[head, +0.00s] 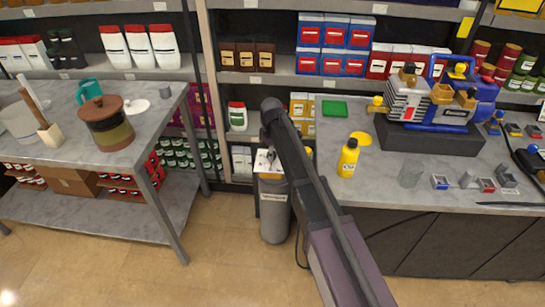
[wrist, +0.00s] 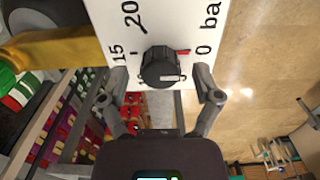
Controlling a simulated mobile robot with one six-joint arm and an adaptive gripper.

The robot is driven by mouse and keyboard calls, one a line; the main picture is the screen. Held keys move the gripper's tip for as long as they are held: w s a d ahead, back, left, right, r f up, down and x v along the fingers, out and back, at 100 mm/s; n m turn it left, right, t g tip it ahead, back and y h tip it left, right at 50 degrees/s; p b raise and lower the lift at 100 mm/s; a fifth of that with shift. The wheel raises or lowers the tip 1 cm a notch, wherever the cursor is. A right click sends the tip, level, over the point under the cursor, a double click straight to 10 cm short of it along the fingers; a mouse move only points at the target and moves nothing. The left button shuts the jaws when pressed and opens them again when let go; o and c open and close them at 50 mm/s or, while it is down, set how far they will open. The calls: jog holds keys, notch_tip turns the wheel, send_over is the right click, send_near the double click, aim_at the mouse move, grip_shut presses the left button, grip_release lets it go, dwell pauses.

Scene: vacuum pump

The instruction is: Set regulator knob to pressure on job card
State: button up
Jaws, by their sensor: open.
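The regulator knob (wrist: 160,68) is round and black and sits on a white scale panel (wrist: 118,45) in the wrist view. The panel shows "0", "15", "20" and part of "bar". A pale line on the knob's lower right points right, and a small red mark (wrist: 183,52) lies beside the "0". My gripper (wrist: 162,88) is open, with one finger at each side of the knob and a visible gap to it. In the head view my arm reaches toward a grey cylinder (head: 274,215); the gripper is not clear there. I cannot make out a job card.
The left table (head: 165,115) holds a brown pot (head: 106,123). Stocked shelves line the back. The floor in front is clear.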

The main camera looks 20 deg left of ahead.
jog(key=shift+f, duration=0.25)
grip_shut()
jog(key=shift+d, duration=0.2)
jog(key=shift+a, duration=0.15)
